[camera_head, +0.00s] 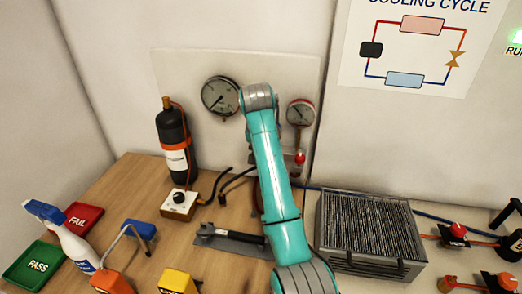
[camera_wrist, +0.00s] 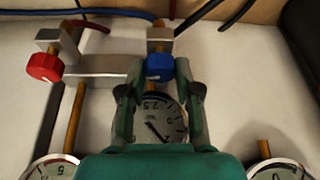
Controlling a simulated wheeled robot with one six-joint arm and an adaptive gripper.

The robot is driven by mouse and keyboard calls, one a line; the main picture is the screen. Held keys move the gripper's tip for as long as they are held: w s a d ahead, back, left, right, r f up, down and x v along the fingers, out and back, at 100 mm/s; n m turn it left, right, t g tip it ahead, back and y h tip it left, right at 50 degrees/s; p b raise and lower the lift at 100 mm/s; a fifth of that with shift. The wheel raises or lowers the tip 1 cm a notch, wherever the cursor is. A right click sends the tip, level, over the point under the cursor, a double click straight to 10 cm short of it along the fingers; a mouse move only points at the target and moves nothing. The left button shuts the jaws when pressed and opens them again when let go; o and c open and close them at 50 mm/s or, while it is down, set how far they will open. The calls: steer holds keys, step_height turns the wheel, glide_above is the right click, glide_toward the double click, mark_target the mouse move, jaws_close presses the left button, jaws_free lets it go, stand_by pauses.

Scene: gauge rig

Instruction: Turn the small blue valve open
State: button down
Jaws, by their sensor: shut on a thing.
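The small blue valve knob (camera_wrist: 159,67) shows in the upper middle of the wrist view, on a metal fitting with a copper-coloured pipe. My gripper (camera_wrist: 160,74) has one finger on each side of the knob and is shut on it. The knob's sides are partly hidden by the fingertips, and its turn angle cannot be told. In the head view my arm hides the blue valve and my gripper.
A red knob (camera_wrist: 44,67) sits left of the blue one, joined by a metal block (camera_wrist: 98,66). A round gauge (camera_wrist: 161,122) shows between my fingers. In the head view a black bottle (camera_head: 174,138) and a finned metal box (camera_head: 370,225) flank my arm.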

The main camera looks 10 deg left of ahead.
steer(key=n+y, duration=0.1)
steer(key=n, duration=0.2)
steer(key=shift+d+n, duration=0.15)
steer(key=shift+n, duration=0.15)
steer(key=n+g+y, duration=0.1)
steer(key=n, duration=0.2)
steer(key=shift+w+n+y, duration=0.1)
steer(key=shift+n+y, duration=0.2)
steer(key=n+g+y, duration=0.1)
steer(key=n, duration=0.2)
steer(key=shift+d+n, duration=0.1)
steer(key=shift+n, duration=0.3)
steer(key=shift+w+n+g+y, duration=0.15)
steer(key=shift+n+g, duration=0.3)
steer(key=shift+n, duration=0.6)
steer(key=shift+s+n+g+y, duration=0.15)
steer(key=shift+n+g, duration=0.3)
steer(key=shift+n, duration=0.6)
steer(key=shift+w, duration=0.1)
steer(key=c, duration=0.8)
jaws_free()
